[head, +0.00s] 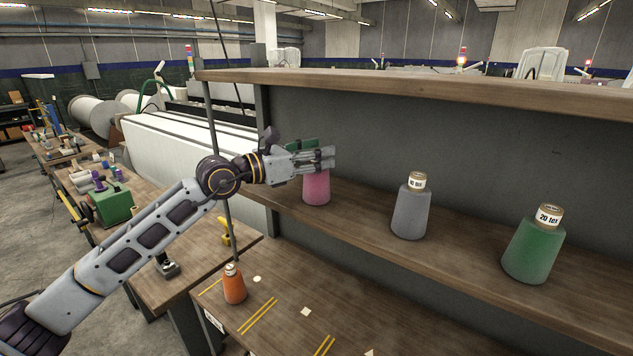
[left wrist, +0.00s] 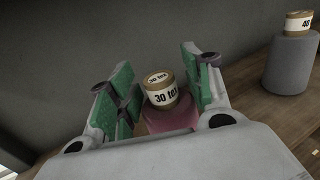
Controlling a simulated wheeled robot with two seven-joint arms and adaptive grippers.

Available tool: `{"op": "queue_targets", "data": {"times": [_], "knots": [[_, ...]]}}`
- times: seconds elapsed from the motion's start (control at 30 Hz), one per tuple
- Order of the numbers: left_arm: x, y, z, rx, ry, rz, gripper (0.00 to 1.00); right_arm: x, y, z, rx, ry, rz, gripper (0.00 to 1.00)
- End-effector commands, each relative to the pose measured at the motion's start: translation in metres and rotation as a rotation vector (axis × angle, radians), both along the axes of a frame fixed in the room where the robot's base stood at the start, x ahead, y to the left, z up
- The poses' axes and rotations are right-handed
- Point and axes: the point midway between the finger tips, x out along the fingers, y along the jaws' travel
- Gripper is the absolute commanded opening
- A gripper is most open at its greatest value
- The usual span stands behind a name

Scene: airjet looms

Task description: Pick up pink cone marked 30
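The pink cone (head: 317,189) stands upright on the middle shelf at its left part. Its top, labelled "30 tex", shows in the left wrist view (left wrist: 161,92). My left gripper (head: 328,158) is at the top of the cone and hides its upper part in the head view. In the left wrist view its green-padded fingers (left wrist: 160,85) stand apart on both sides of the cone's top, with a visible gap on the right side. Whether the left pad touches the cone I cannot tell. My right gripper is not in view.
On the same shelf (head: 368,217) stand a grey cone (head: 411,210) marked 40 and a green cone (head: 533,248) marked 20 tex. An upper shelf board (head: 420,87) runs above. An orange cone (head: 234,287) stands on the lower table.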

Motion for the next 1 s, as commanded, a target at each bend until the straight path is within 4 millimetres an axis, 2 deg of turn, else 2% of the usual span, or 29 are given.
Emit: {"op": "queue_targets", "data": {"times": [0.03,0.3,0.67,1.0], "knots": [[0.000,0.000,0.000,0.000,0.000,0.000,0.37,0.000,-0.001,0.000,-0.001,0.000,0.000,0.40],[0.000,0.000,0.000,0.000,0.000,0.000,0.02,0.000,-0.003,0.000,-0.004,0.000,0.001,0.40],[0.000,0.000,0.004,-0.001,-0.003,0.000,0.02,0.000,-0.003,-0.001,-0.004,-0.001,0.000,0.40],[0.000,0.000,0.034,-0.002,-0.006,-0.001,0.02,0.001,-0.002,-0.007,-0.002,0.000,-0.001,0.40]]}}
